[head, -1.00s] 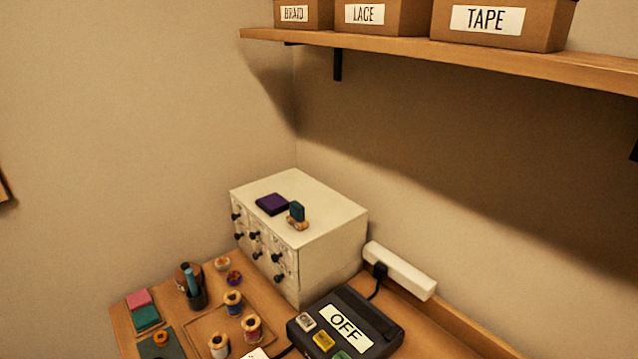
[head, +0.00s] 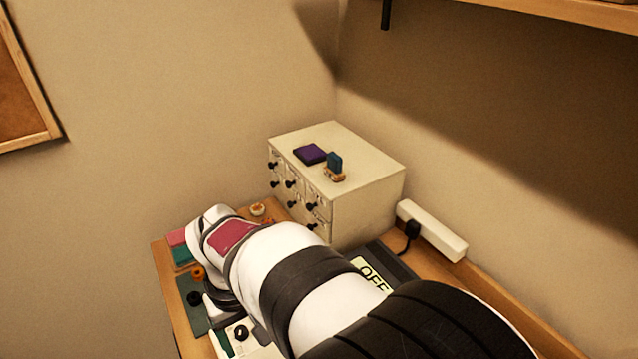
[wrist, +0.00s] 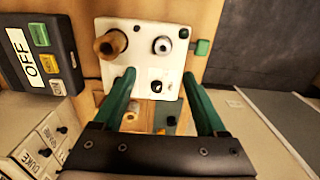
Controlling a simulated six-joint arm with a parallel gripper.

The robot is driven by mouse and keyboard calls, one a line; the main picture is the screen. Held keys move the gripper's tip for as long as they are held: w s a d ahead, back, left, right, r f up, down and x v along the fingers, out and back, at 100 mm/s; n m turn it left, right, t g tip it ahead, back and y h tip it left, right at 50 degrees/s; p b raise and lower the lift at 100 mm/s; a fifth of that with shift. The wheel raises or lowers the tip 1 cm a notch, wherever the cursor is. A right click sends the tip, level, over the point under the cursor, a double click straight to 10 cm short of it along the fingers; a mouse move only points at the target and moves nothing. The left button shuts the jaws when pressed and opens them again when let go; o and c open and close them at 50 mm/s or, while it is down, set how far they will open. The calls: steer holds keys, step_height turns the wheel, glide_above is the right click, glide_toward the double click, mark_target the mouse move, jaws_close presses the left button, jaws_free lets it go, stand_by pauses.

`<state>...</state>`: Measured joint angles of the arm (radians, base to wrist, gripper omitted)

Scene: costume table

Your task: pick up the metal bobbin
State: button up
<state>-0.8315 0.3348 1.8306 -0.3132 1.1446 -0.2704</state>
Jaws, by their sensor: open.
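The metal bobbin (wrist: 162,45) is a small silvery round piece standing on a white tray (wrist: 136,30) in the wrist view. My gripper (wrist: 159,76) is open, its two green fingers spread apart with nothing between them. Its fingertips overlap the tray's near part in the picture, with the bobbin beyond them, a little right of centre. I cannot tell the height above the tray. In the head view my arm covers much of the table, and I cannot make out the bobbin; part of the white tray (head: 262,349) shows at the bottom.
A wooden spool (wrist: 110,44) stands left of the bobbin, and a small black piece (wrist: 157,86) lies nearer. A green block (wrist: 202,47) is beside the tray. The OFF box (wrist: 38,55) is at left. A drawer cabinet (head: 360,185) stands at the back.

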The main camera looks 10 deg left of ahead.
steer(key=f, duration=1.1)
steer(key=shift+s+d+f, duration=0.1)
steer(key=shift+s+f, duration=0.1)
steer(key=shift+s, duration=0.2)
jaws_close()
